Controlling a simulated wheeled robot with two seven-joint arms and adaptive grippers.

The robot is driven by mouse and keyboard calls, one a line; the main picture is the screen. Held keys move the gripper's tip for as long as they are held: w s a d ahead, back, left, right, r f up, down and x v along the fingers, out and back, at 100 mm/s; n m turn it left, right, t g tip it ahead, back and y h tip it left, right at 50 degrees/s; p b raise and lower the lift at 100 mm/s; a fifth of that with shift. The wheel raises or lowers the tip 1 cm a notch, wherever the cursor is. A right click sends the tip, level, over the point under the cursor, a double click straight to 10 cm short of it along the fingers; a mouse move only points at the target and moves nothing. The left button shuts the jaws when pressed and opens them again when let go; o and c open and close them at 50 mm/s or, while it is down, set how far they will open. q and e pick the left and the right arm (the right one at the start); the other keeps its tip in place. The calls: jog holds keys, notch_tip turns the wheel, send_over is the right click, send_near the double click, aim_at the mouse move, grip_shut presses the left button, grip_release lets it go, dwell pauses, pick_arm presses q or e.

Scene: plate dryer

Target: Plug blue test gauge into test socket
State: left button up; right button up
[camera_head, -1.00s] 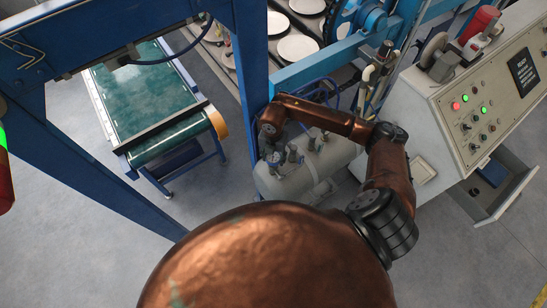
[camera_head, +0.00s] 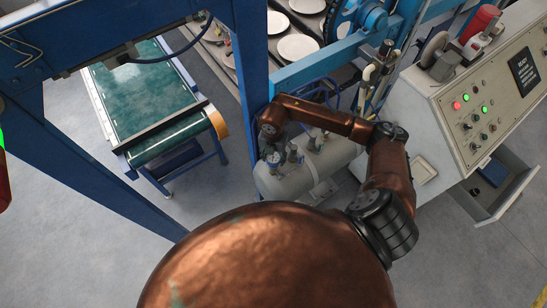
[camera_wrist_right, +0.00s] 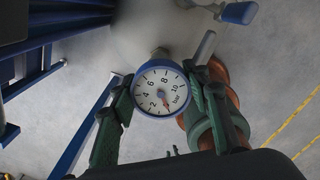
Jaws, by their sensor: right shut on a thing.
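The blue-rimmed gauge (camera_wrist_right: 162,88), with a white dial marked in bar, is between the two dark green fingers of my right gripper (camera_wrist_right: 158,92) in the right wrist view. The fingers are shut on its sides. Its short stem points up the picture toward the pale tank (camera_wrist_right: 160,28). I cannot tell whether the stem is seated in a socket or only close to one. In the head view my right gripper (camera_head: 270,148) is at the left end of the grey tank (camera_head: 325,165), beside small fittings (camera_head: 293,154). The test socket is not clearly visible. My left gripper is not in view.
A blue post (camera_head: 252,60) stands close behind my right gripper. A green conveyor (camera_head: 150,95) is at the left and a control cabinet (camera_head: 480,100) at the right. A blue-handled valve (camera_wrist_right: 238,13) shows near the tank. White plates (camera_head: 298,47) lie behind.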

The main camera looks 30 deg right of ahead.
jog(key=shift+f, duration=0.35)
jog(key=o, duration=1)
jog(key=shift+c, duration=0.2)
jog(key=shift+r, duration=0.1)
jog(key=shift+r+p, duration=3.25)
jog(key=shift+r, duration=2.25)
